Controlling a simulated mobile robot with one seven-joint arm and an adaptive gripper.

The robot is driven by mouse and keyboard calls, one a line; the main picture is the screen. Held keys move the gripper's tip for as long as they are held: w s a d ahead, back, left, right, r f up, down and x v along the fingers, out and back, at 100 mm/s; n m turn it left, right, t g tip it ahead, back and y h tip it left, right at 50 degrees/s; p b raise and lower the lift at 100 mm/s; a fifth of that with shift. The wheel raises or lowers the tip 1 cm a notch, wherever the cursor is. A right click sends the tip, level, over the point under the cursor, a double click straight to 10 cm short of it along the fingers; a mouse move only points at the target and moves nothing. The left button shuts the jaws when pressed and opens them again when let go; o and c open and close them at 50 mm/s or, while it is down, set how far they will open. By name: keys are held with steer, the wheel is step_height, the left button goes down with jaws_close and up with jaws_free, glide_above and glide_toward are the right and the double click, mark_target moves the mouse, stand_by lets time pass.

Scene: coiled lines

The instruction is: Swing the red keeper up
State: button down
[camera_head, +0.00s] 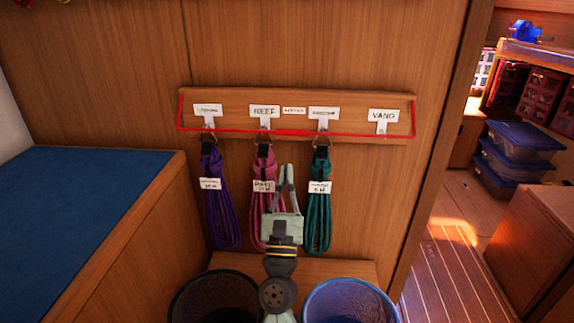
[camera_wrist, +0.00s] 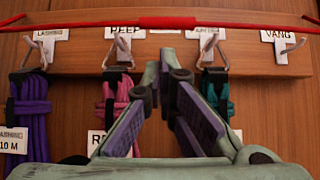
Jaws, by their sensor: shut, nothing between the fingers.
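The red keeper (camera_head: 292,133) is a thin red bar that runs low across the front of the wooden hook board (camera_head: 230,98), with its ends bent up at both sides. In the wrist view the red keeper (camera_wrist: 160,23) spans the top, with a thicker sleeve at its middle. My gripper (camera_head: 286,168) points up below the board, in front of the space between the pink and teal coils. In the wrist view my gripper (camera_wrist: 163,70) is shut and empty, its tips below the keeper and apart from it in the picture.
Purple (camera_head: 221,205), pink (camera_head: 265,190) and teal (camera_head: 319,205) coils hang from labelled hooks; the VANG hook (camera_head: 382,122) is bare. Two tubs, one black (camera_head: 215,297) and one blue (camera_head: 349,300), stand below. A blue-topped bunk (camera_head: 80,205) is at left.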

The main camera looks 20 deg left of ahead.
steer(key=p+x, duration=0.2)
steer(key=x, duration=0.6)
steer(key=shift+a+r+p, duration=0.1)
steer(key=shift+r+p, duration=0.05)
steer(key=shift+p, duration=0.2)
